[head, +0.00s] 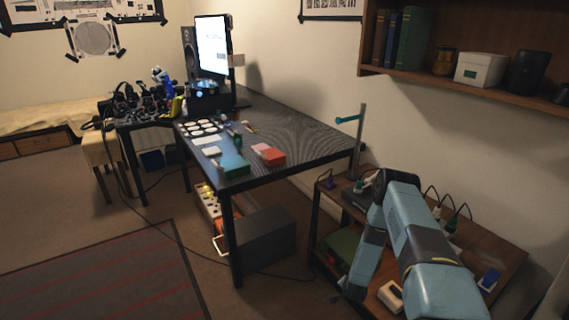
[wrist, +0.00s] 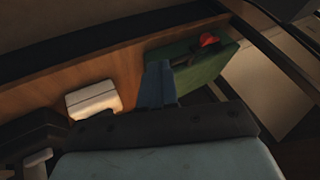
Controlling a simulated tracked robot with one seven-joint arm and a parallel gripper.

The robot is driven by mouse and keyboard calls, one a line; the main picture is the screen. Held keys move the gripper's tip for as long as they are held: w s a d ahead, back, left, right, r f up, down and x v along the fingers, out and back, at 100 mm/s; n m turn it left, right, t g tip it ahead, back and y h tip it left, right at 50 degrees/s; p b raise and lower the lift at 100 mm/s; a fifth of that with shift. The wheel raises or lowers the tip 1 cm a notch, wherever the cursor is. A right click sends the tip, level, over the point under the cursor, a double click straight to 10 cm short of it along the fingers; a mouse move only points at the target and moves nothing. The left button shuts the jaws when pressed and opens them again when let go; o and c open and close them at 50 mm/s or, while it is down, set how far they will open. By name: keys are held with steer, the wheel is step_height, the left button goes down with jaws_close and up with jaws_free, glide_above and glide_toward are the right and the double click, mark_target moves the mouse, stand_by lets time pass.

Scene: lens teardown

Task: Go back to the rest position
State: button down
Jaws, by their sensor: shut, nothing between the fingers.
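My gripper (wrist: 158,66) shows in the wrist view as two blue-grey fingers side by side, shut and empty. The fingertips are hard to make out there.
The wooden cart (head: 495,247) holds the white box (head: 390,296), which also shows in the wrist view (wrist: 94,100). The green box (wrist: 205,62) lies below its top. A black table (head: 300,135) with teardown parts stands left; a shelf (head: 470,82) hangs above right. Open floor lies left.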

steer(key=w+r+n, duration=0.1)
steer(key=w+r, duration=0.4)
steer(key=r, duration=0.8)
steer(key=w+r+n, duration=0.2)
steer(key=w+r, duration=0.3)
steer(key=r, duration=0.9)
steer(key=s+a+r+n, duration=0.1)
steer(key=s+r, duration=0.1)
steer(key=r, duration=1.1)
steer(key=s+a+r+n, duration=0.1)
steer(key=r, duration=1.2)
steer(key=s+a+r+n+g, duration=0.1)
steer(key=s+r, duration=0.8)
steer(key=r, duration=0.2)
steer(key=s+a+r+n, duration=0.1)
steer(key=s+r+n, duration=0.1)
steer(key=s+r, duration=0.8)
steer(key=s+r+n, duration=0.1)
steer(key=s+r, duration=0.3)
steer(key=s, duration=0.8)
steer(key=s+r, duration=0.4)
steer(key=s, duration=0.7)
steer(key=shift+s+n+g+y, duration=0.4)
steer(key=shift+a, duration=0.1)
